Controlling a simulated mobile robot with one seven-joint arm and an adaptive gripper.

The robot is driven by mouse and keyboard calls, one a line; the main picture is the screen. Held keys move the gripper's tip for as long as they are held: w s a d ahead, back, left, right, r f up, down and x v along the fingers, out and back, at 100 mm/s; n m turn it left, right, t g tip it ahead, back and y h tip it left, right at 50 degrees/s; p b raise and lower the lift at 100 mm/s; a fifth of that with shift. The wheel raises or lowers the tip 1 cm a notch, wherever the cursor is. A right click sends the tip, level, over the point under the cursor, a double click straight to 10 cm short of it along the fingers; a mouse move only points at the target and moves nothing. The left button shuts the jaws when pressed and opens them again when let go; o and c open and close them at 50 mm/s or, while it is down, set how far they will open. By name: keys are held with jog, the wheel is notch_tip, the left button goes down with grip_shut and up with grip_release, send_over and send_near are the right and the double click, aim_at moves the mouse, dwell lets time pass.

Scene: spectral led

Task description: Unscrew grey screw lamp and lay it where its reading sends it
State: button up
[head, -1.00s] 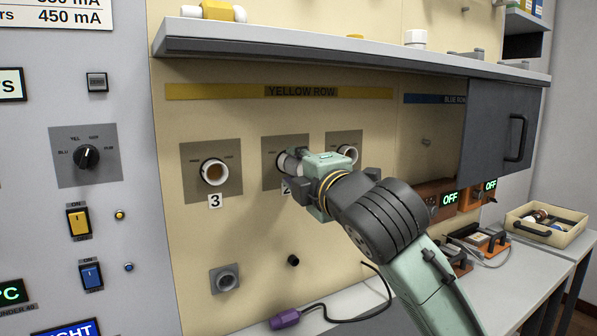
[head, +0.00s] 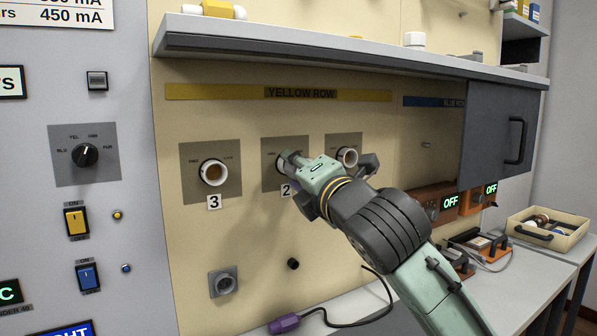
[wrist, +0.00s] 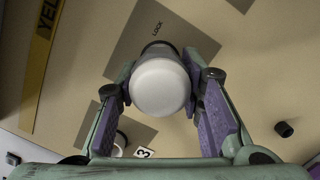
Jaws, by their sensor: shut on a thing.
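The grey screw lamp shows in the wrist view as a pale round end with a dark grey collar (wrist: 160,85). It is at the middle socket of the yellow row, above label 2, on a grey plate (head: 285,147). My gripper (wrist: 161,98) is shut on the lamp, one purple-padded finger on each side. In the head view my gripper (head: 293,165) reaches to this socket and hides most of the lamp. I cannot tell how far the lamp is screwed in; its base is hidden.
Socket 3 (head: 213,173) is to the left and another white-rimmed socket (head: 347,157) is close on the right. A shelf (head: 340,55) juts out above.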

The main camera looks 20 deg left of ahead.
jog(key=o, duration=1.3)
jog(key=shift+a, duration=0.15)
jog(key=shift+c, duration=0.2)
jog(key=shift+v, duration=1.55)
jog(key=v, duration=1.2)
jog(key=shift+f, duration=0.15)
